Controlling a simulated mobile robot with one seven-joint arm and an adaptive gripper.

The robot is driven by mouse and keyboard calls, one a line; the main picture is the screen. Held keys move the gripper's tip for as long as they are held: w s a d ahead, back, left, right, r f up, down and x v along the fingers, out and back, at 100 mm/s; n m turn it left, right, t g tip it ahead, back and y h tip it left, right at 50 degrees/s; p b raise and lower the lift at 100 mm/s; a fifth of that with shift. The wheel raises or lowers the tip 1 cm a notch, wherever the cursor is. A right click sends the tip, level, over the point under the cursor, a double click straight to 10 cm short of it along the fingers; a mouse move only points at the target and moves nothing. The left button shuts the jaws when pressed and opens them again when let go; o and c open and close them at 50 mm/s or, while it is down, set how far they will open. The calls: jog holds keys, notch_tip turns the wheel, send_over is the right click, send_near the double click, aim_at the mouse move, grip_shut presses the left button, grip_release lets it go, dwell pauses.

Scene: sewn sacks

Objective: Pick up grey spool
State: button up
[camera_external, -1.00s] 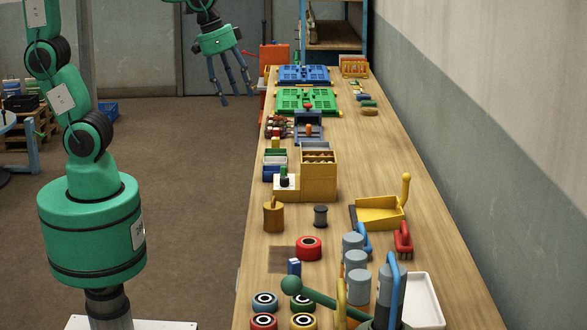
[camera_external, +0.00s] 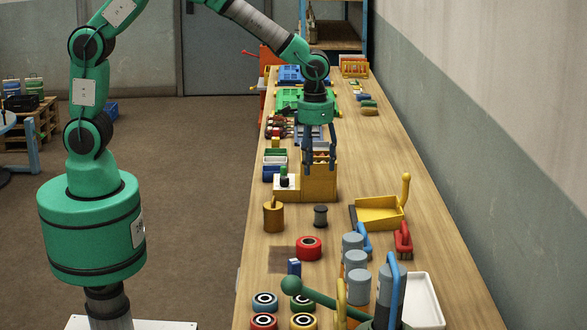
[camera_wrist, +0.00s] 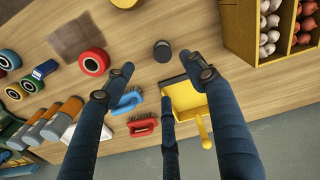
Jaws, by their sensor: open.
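The grey spool (camera_external: 320,215) is small and dark grey and stands upright on the bench, in front of the yellow box. In the wrist view the spool (camera_wrist: 162,51) shows near the top middle, beyond the fingers and between the two outer ones. My gripper (camera_external: 318,162) hangs over the bench with its fingers pointing down, above and behind the spool, in front of the yellow box. In the wrist view my gripper (camera_wrist: 160,85) has its blue fingers spread wide and empty. It does not touch the spool.
The yellow dustpan (camera_external: 380,212) lies to the right of the spool, and an ochre can (camera_external: 273,217) stands to its left. A red ring (camera_external: 308,248) lies nearer. The yellow box (camera_external: 318,182) with compartments stands behind. Bare wood surrounds the spool.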

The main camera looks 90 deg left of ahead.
aim_at(321, 208)
jog(key=f, duration=0.1)
jog(key=w+f, duration=0.1)
jog(key=f, duration=0.1)
jog(key=shift+w+f, duration=0.1)
jog(key=shift+w, duration=0.15)
jog(key=shift+f, duration=0.1)
jog(key=shift+f+b, duration=0.55)
jog(key=shift+f, duration=3.65)
jog(key=shift+a+f+b, duration=0.1)
jog(key=shift+f+b, duration=0.4)
jog(key=shift+f, duration=2.1)
jog(key=shift+c, duration=0.5)
jog(key=c, duration=1.1)
